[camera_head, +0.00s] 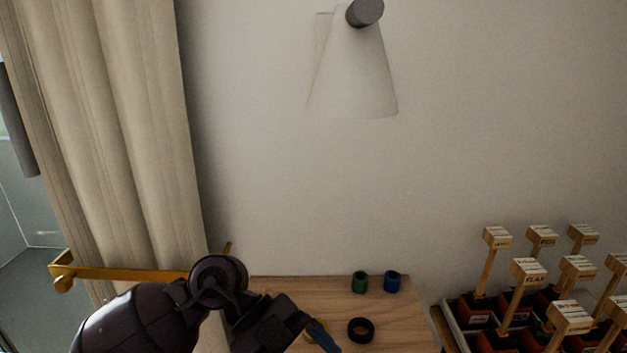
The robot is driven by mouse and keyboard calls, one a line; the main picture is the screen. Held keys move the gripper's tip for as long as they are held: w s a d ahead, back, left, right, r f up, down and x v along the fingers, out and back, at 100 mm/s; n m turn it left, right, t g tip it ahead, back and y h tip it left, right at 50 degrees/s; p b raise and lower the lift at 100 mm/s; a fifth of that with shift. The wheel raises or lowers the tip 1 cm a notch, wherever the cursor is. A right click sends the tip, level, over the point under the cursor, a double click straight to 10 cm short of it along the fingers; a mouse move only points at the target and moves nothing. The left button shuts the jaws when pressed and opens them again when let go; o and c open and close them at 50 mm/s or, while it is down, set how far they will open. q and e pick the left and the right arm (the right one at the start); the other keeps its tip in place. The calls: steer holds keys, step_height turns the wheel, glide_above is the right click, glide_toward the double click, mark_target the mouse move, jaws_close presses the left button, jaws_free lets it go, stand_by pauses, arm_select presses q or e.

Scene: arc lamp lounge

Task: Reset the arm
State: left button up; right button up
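My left arm comes in from the lower left, dark and bent. Its gripper (318,337) is at the bottom of the picture, over the left part of the wooden table (300,289). A dark blue-grey finger shows there, and whether the gripper is open or shut is unclear. A yellowish thing (314,328) lies beside or behind the finger, partly hidden; I cannot tell if they touch. My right arm and gripper are not in view.
A green ring (359,283), a blue ring (392,281) and a black ring (360,330) are on the table. At right stands a tray (456,327) with several labelled wooden sticks. A curtain (130,130) hangs at left; a wall lamp (352,75) is above.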

arm_select(q)
steer(key=w+a+f+n+t+h, duration=0.1)
steer(key=w+a+f+n+t, duration=0.4)
steer(key=n+t, duration=0.6)
steer(key=w+a+f+n+t+h, duration=0.1)
steer(key=w+a+n+t+h, duration=0.1)
steer(key=a+n+t, duration=0.9)
steer(key=s+a+f+n+g+y, duration=0.1)
steer(key=s+a+f+n+y, duration=0.1)
steer(key=f, duration=0.5)
steer(key=s+a+f+n+g+y, duration=0.1)
steer(key=s+a+f+g+y, duration=0.1)
steer(key=s+a+f+y, duration=0.3)
steer(key=s+a+f+n+g+y, duration=0.1)
steer(key=s+a+f+n+y, duration=0.1)
steer(key=s+f+y, duration=0.4)
step_height(320, 180, down, 5)
steer(key=shift+s+a+r+n+g, duration=0.1)
steer(key=shift+s+a+n+g, duration=0.25)
steer(key=shift+a, duration=0.45)
